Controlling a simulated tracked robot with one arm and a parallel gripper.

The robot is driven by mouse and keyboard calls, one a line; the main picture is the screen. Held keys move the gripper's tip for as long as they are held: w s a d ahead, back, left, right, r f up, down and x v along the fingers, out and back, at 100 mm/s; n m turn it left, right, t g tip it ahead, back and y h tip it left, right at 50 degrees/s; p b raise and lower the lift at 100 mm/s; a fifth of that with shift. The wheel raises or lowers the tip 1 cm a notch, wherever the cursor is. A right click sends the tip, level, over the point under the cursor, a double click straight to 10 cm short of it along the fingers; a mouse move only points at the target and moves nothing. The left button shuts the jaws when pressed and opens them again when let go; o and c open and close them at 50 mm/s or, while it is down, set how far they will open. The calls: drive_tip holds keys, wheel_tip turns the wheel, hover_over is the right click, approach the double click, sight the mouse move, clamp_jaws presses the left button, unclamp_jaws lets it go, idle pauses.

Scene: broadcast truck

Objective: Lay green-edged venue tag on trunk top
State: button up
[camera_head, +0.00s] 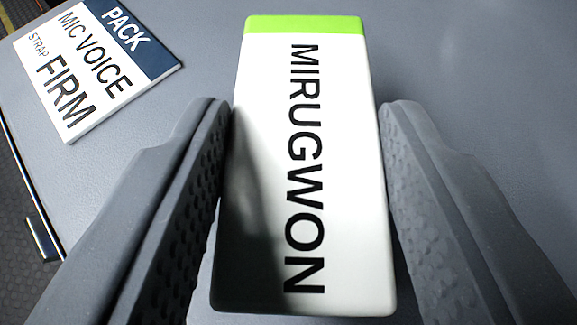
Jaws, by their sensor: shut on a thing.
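The green-edged venue tag (262,180) is a white block with a bright green band at its far end and black letters reading MIRUGWON along its length. It is between the two dark grey textured fingers of my gripper (307,195), which is shut on its long sides. A grey flat surface (450,60), which may be the trunk top, lies beneath. The tag hides the surface right under it, so I cannot tell whether it touches.
A white and navy card (95,72) reading PACK, MIC VOICE, STRAP FIRM lies on the grey surface at upper left. The surface has an edge with a metal fitting (43,232) at left, with darker floor beyond. The upper right is clear.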

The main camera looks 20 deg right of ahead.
sight(303, 221)
wheel_tip(303, 221, down, 4)
drive_tip(key=shift+r+b, duration=0.25)
drive_tip(key=shift+b, duration=0.65)
drive_tip(key=shift+r, duration=0.1)
drive_tip(key=o, duration=1)
drive_tip(key=shift+c, duration=0.2)
drive_tip(key=shift+s, duration=0.1)
drive_tip(key=shift+s+a+r, duration=0.1)
drive_tip(key=shift+s+r, duration=0.2)
drive_tip(key=shift+s, duration=0.05)
drive_tip(key=shift+p+v, duration=1.4)
drive_tip(key=shift+v, duration=4.15)
drive_tip(key=shift+f, duration=0.1)
